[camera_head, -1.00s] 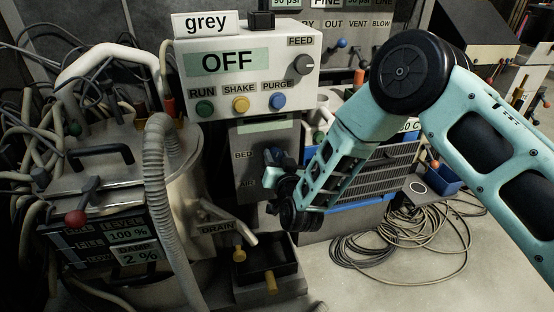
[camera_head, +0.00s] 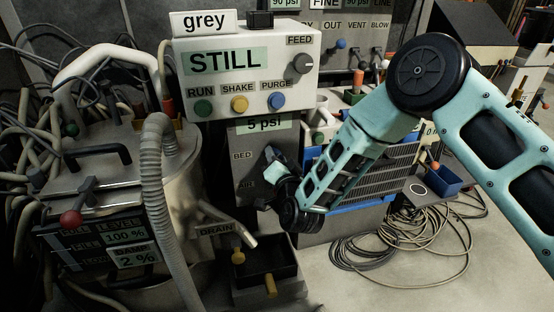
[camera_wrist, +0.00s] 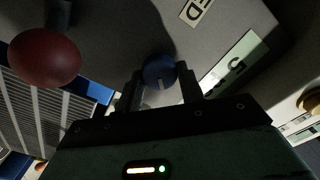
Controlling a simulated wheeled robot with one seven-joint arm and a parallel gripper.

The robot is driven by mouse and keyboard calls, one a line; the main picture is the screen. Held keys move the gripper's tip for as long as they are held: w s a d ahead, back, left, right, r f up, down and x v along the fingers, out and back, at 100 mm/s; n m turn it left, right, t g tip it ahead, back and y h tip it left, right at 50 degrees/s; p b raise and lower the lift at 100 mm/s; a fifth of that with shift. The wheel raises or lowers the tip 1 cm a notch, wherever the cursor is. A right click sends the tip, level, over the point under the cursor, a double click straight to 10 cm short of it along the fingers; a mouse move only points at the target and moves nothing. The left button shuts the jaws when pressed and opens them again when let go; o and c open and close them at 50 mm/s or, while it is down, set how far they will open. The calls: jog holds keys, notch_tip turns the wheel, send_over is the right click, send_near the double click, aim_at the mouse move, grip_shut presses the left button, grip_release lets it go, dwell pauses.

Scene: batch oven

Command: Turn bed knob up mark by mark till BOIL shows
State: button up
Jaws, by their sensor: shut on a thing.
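My gripper (camera_wrist: 160,92) is shut on the blue bed knob (camera_wrist: 159,70), with one finger on each side of it in the wrist view. The knob has a pale mark on its face. In the head view my gripper (camera_head: 275,165) is at the panel beside the BED label (camera_head: 243,155) and hides most of the knob. The upper display (camera_head: 225,61) reads STILL. The small display (camera_head: 264,124) above the BED label reads 5 psi. BOIL shows on no display.
A grey control box (camera_head: 302,95) has RUN, SHAKE and PURGE buttons and a FEED knob. A dark red ball (camera_wrist: 45,58) is close to my gripper in the wrist view. Below are the DRAIN spout (camera_head: 240,236) and a dark tray (camera_head: 262,270). Coiled cable (camera_head: 400,245) lies on the floor.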

jog(key=shift+f, duration=0.1)
jog(key=o, duration=1)
jog(key=shift+c, duration=0.2)
jog(key=shift+s, duration=0.1)
jog(key=p+v, duration=0.3)
jog(key=v, duration=1.4)
jog(key=shift+s, duration=0.2)
